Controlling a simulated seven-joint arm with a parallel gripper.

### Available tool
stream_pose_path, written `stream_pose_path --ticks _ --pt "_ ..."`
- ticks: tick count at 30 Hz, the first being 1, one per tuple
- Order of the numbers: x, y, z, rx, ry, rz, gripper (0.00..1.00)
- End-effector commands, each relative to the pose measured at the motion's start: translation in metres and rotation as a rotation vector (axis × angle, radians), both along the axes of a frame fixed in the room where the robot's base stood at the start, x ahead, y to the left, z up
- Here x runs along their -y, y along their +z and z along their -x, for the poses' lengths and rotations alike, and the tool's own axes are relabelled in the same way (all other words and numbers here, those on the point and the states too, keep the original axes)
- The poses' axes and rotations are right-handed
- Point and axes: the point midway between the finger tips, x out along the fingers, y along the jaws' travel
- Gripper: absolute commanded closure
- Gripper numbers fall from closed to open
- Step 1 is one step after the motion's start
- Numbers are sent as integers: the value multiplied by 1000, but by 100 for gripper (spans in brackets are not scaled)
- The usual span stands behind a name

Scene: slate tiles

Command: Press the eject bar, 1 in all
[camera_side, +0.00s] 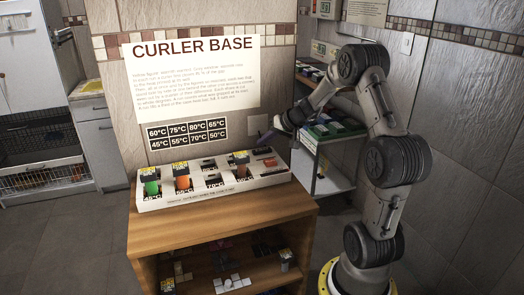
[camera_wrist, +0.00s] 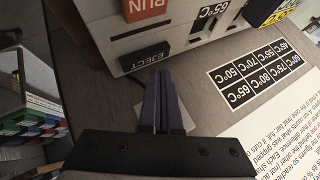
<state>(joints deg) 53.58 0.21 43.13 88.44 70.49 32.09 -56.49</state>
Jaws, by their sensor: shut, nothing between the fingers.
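The curler base (camera_side: 215,195) is a cream console on the wooden cabinet. Its eject bar (camera_wrist: 145,57) is dark, lettered EJECT, and lies beside an orange-red RUN button (camera_wrist: 145,9) in the wrist view. In the side view the eject bar (camera_side: 270,162) looks like a small dark strip at the console's right end. My gripper (camera_side: 263,137) is above and behind that end, fingers together and empty. In the wrist view the purple-grey fingertips (camera_wrist: 160,73) appear just beside the eject bar; I cannot tell the gap in height.
Green and orange rollers (camera_side: 182,183) stand in labelled slots on the console's left and middle. A wall sign (camera_side: 190,75) and a temperature chart (camera_side: 188,135) are behind it. A shelf unit (camera_side: 335,165) stands to the right. Small items lie on the cabinet's lower shelf.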

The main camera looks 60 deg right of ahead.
Motion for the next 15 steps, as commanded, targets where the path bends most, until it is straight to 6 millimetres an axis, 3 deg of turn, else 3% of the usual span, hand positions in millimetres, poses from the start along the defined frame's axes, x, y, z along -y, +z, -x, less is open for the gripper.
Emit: stream_pose_path --ticks 15 --pt "0 -8 0 0 1 1 100"
